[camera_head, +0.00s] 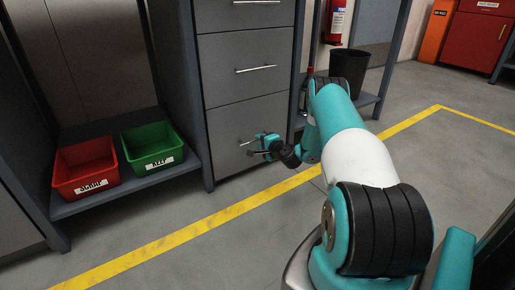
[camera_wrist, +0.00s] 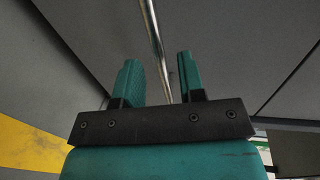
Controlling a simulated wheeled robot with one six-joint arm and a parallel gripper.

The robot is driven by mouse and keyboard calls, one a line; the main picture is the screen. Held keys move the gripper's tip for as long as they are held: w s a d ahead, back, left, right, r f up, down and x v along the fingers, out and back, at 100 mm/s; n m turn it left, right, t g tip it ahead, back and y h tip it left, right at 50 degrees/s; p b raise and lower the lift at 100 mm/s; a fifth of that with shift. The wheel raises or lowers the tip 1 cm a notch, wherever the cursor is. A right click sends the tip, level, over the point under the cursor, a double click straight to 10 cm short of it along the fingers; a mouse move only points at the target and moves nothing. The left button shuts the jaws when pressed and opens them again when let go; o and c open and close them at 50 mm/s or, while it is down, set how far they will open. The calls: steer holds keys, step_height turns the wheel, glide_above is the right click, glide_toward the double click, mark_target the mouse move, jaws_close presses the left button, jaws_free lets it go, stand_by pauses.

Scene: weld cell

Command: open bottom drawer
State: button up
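The grey drawer unit has three drawers in the head view, each with a bar handle. The bottom drawer (camera_head: 232,122) is closed, flush with the front. My gripper (camera_head: 252,148) is at its front, by the handle. In the wrist view, the bar handle (camera_wrist: 151,35) runs between the two teal fingers of my gripper (camera_wrist: 160,80), with clear gaps on both sides. The fingers are open and do not touch the bar. Part of the handle is hidden behind my gripper in the head view.
A red bin (camera_head: 87,171) and a green bin (camera_head: 152,149) sit on a low shelf (camera_head: 130,187) left of the drawers. A black bucket (camera_head: 349,72) stands on a shelf to the right. The floor in front, crossed by a yellow line (camera_head: 215,221), is clear.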

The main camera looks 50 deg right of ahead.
steer(key=shift+b+x, duration=0.55)
steer(key=shift+x, duration=0.95)
steer(key=shift+c, duration=0.5)
jaws_close()
steer(key=shift+s, duration=0.1)
